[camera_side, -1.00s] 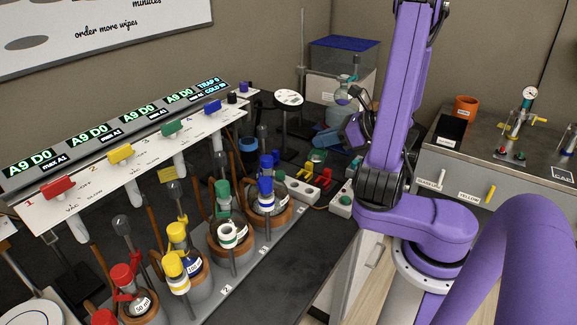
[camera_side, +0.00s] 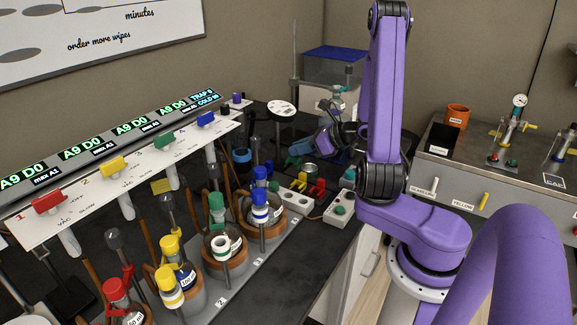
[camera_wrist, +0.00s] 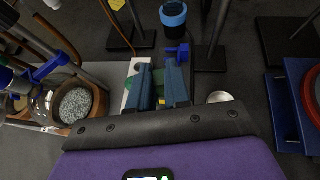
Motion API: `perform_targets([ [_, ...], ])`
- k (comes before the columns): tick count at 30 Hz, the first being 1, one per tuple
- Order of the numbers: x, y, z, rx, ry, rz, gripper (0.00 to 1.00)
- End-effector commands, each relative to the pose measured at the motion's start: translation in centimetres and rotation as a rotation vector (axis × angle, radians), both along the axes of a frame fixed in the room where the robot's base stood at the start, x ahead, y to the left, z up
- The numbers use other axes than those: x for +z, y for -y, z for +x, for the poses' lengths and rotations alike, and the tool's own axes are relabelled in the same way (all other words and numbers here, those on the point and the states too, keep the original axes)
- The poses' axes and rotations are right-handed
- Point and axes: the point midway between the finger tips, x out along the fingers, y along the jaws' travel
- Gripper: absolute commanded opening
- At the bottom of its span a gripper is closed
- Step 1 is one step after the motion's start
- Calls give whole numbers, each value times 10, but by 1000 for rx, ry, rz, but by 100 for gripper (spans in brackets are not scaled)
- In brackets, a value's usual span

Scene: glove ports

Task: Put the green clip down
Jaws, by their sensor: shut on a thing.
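My gripper (camera_side: 299,150) is beyond the flask row in the side view, above the bench near the loose clips. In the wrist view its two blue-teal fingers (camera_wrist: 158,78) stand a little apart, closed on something. The green clip is largely hidden between the fingers, and I cannot make out its outline. A red clip (camera_side: 317,187) and a yellow clip (camera_side: 303,180) are on the bench below and to the right of the gripper in the side view. A small metal dish (camera_side: 310,169) is beside them.
Flasks with coloured caps (camera_side: 217,240) stand in a row at the left. A white switch box (camera_side: 339,211) is by the bench's front edge. A blue-banded cup (camera_wrist: 173,14), stand bases and a blue tray (camera_wrist: 300,100) surround the gripper. Dark bench lies bare between them.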

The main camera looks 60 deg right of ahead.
Motion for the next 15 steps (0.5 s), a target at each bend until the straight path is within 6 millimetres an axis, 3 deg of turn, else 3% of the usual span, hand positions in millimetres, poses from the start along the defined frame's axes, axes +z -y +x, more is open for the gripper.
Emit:
perform_targets([
  [15, -47, 16, 39, 3, -1, 1, 0],
])
